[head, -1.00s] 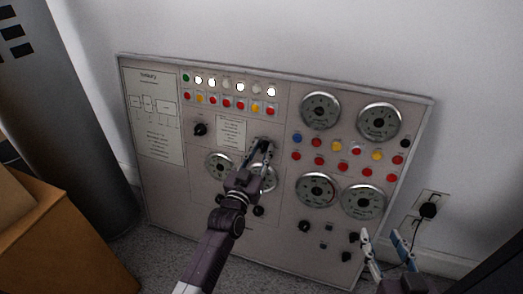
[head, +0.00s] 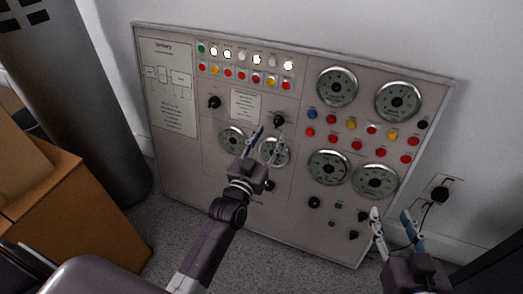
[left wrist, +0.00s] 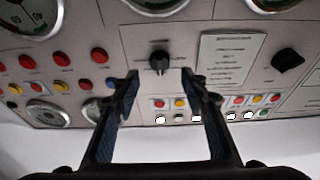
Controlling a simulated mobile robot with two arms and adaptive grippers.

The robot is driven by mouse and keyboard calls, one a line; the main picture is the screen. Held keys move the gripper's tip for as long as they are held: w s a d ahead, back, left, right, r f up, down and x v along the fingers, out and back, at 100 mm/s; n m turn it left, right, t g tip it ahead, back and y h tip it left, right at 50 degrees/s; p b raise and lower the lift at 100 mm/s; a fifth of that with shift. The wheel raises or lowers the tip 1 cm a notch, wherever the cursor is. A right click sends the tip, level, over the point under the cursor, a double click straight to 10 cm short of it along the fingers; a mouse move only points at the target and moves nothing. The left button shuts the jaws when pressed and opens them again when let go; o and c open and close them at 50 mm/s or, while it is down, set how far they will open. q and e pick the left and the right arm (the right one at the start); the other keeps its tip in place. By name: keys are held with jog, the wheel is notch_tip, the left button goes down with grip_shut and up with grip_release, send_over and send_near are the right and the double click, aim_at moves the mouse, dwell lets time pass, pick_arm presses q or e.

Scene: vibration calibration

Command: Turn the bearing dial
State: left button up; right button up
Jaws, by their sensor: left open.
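The grey control panel (head: 180,185) leans against the wall. A black dial knob (head: 279,121) sits on it, just above my left fingertips; labels are too small to read, so I cannot tell for sure that it is the bearing dial. In the left wrist view this knob (left wrist: 159,62) shows upside down, centred between and beyond the fingers, with clear space around it. My left gripper (head: 266,139) is open and empty, its fingers (left wrist: 160,75) spread and apart from the knob. My right gripper (head: 392,214) is open and empty at the lower right, in front of the panel.
Another black knob (head: 214,102) sits to the left. Round gauges (head: 337,87), coloured buttons and smaller knobs (head: 314,202) cover the panel. A cardboard box (head: 95,215) and a grey cylinder (head: 85,100) stand at the left. A plugged outlet (head: 440,192) is at the right.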

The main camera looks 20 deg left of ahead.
pick_arm(q)
jog(key=s, duration=0.6)
jog(key=shift+s+f, duration=0.25)
jog(key=shift+s, duration=0.15)
jog(key=shift+a, duration=0.1)
